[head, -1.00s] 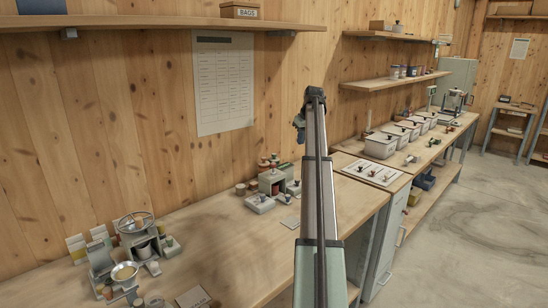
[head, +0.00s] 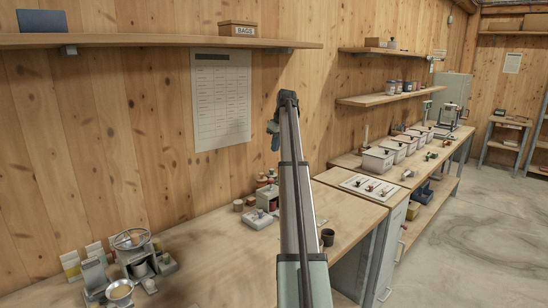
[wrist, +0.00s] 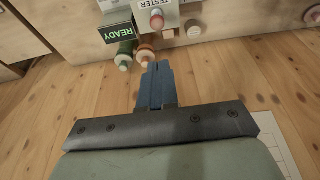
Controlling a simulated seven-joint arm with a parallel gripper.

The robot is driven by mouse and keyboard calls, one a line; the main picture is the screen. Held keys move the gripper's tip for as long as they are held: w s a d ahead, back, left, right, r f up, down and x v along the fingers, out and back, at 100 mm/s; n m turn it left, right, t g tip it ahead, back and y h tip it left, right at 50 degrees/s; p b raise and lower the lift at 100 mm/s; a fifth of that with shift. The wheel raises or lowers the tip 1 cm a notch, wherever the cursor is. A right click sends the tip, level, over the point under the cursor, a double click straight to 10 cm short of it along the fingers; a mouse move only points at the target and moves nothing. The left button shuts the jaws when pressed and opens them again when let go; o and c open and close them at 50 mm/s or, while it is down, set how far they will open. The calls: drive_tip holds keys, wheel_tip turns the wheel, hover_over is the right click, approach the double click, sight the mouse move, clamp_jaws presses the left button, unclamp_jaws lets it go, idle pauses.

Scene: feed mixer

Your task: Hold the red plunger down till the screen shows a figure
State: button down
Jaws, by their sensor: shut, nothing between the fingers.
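A red-topped knob (wrist: 157,22), which looks like the plunger, stands by the TESTER label. My gripper (wrist: 158,66) is shut and empty, with its blue fingertips apart from the knob in the picture. In the head view my gripper (head: 275,140) hangs from the arm's end above the bench; the tester there (head: 266,198) is small and partly behind my arm.
A scale-like stand (head: 132,242) is at left, with bare bench between.

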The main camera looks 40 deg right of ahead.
approach(270, 178)
drive_tip(key=x, duration=0.5)
drive_tip(key=shift+w+f, duration=0.1)
drive_tip(key=shift+w, duration=0.2)
drive_tip(key=shift+f, duration=0.65)
